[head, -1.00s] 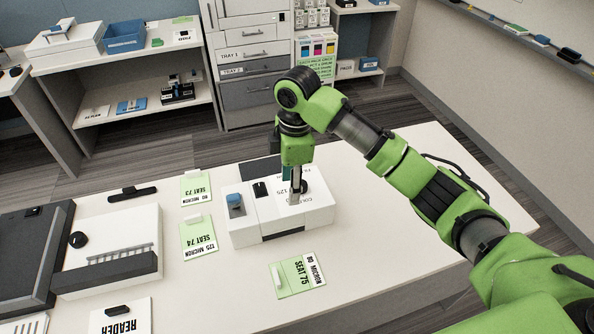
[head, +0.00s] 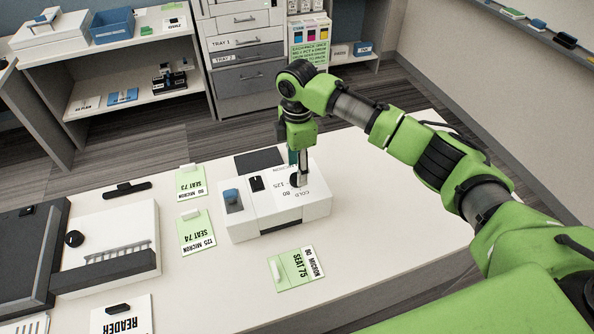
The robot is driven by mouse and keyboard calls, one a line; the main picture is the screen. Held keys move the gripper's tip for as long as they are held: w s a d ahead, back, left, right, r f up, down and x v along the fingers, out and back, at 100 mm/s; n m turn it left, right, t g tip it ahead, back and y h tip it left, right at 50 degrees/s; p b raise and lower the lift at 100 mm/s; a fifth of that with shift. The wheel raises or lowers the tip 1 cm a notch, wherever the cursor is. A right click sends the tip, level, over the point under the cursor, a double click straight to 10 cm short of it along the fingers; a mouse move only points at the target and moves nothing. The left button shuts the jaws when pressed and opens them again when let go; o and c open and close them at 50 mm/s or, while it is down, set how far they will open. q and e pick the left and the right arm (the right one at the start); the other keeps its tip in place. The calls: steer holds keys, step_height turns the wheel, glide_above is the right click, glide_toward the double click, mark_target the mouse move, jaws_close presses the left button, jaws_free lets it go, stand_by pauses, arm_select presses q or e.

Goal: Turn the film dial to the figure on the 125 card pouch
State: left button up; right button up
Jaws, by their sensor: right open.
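The white laminator (head: 265,217) stands on the table, with figures 80 and 125, the words COLD and MICRON, and a small black film dial (head: 294,181) on top. My right gripper (head: 302,180) points down, open, at the dial, which it partly covers; I cannot tell if they touch. The dial's pointer is not readable. The 125 MICRON pouch, SEAT 74 (head: 196,231), lies left of the laminator. SEAT 73 (head: 190,182) lies behind it, and SEAT 75 (head: 297,268), marked 80 MICRON, lies in front of the laminator. My left gripper is not in view.
The laminator also has a black switch (head: 257,184) and a blue knob (head: 231,196). A dark flat panel (head: 259,160) is behind it. A white-and-dark device (head: 105,245) and a READER card (head: 121,316) are at left. The table's right part is clear.

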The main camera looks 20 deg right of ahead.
steer(key=shift+f, duration=1.45)
